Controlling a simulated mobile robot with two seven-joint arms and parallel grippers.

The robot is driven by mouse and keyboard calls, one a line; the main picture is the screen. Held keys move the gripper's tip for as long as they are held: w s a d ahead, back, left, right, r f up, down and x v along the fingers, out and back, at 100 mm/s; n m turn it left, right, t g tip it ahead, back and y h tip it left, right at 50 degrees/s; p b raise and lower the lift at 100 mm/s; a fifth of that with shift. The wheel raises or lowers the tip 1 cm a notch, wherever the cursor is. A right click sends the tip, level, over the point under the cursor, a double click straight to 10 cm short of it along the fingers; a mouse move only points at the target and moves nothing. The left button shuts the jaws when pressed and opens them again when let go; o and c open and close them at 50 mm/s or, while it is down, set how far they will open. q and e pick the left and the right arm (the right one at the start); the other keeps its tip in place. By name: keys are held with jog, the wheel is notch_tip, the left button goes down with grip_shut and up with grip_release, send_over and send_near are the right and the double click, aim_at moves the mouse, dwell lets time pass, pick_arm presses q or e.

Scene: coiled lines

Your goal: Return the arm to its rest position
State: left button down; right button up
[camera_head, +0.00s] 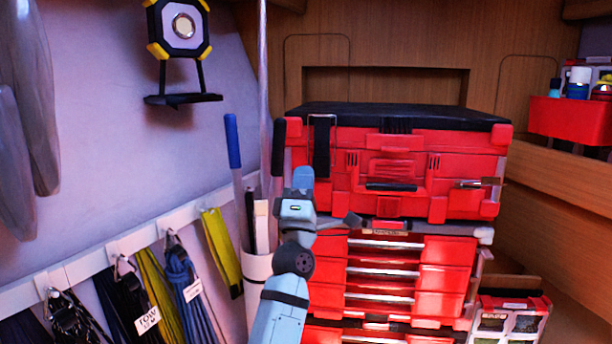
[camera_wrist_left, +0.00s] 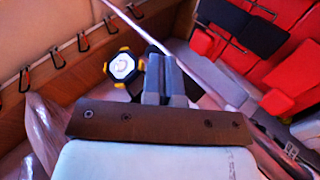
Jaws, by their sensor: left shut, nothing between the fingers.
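My left arm (camera_head: 279,315) rises from the bottom of the head view, in front of the red toolbox stack. Its left gripper (camera_head: 303,178) is at the upper end, beside the upper red toolbox in the picture. In the left wrist view the two blue-grey fingers (camera_wrist_left: 165,84) are together with nothing between them. Beyond them is a work light (camera_wrist_left: 122,66) with yellow corners; I cannot judge the gap. My right gripper is in neither view.
The upper red toolbox (camera_head: 463,150) sits on red drawers (camera_head: 445,280). A white holder (camera_head: 257,266) with blue- and black-handled tools stands just left of my arm. Coiled lines (camera_head: 188,290) hang from a hook rail (camera_head: 88,263). The work light (camera_head: 183,28) is at upper left.

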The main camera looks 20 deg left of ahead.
pick_arm(q)
jog(key=shift+w+f, duration=0.15)
jog(key=s+d+f+m+g+h+p, duration=0.1)
jog(key=s+f+m+g+h, duration=0.3)
jog(key=f, duration=0.7)
jog(key=s+d+f+m+g+h+p, duration=0.1)
jog(key=s+d+f+m+h, duration=0.1)
jog(key=f+m, duration=0.65)
jog(key=s+d+f+m+g+h+p, duration=0.1)
jog(key=s+f+m+g+h, duration=0.25)
jog(key=f, duration=0.85)
jog(key=s+d+f+m+g+p, duration=0.1)
jog(key=s+f+m+g, duration=0.2)
jog(key=s+f, duration=0.6)
jog(key=s+d+f+m+g+p, duration=0.1)
jog(key=s+f+m+g, duration=0.3)
jog(key=s+f, duration=0.6)
jog(key=s+m, duration=0.1)
jog(key=s, duration=0.3)
jog(key=shift+s+d, duration=0.4)
